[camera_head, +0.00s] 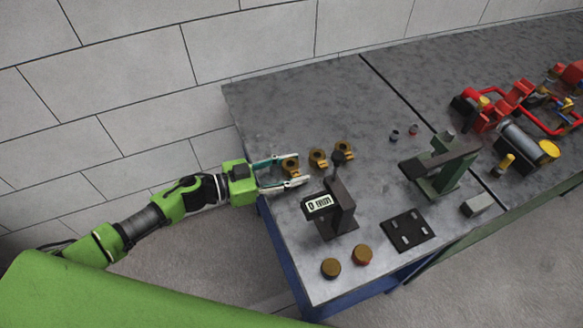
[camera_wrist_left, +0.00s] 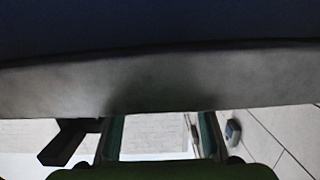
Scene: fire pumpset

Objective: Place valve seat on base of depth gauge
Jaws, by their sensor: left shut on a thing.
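Three brass valve seats stand in a row on the grey table in the head view. The leftmost valve seat (camera_head: 290,167) is between the fingers of my left gripper (camera_head: 302,168), which is shut on it. Whether it is lifted off the table cannot be told. The other two valve seats, the middle one (camera_head: 318,157) and the right one (camera_head: 344,149), stand just beyond the fingertips. The dark depth gauge (camera_head: 343,203) with a digital display stands to the lower right of the gripper. Its base (camera_head: 338,229) looks bare. The wrist view shows the finger sides (camera_wrist_left: 210,135) but no valve seat.
Two brown round pieces (camera_head: 362,254) lie at the table's near edge. A black plate (camera_head: 407,230) with small metal parts, a green stand (camera_head: 440,168) and a grey block (camera_head: 477,204) are to the right. Red pump parts (camera_head: 505,103) lie far right. The table's back left is clear.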

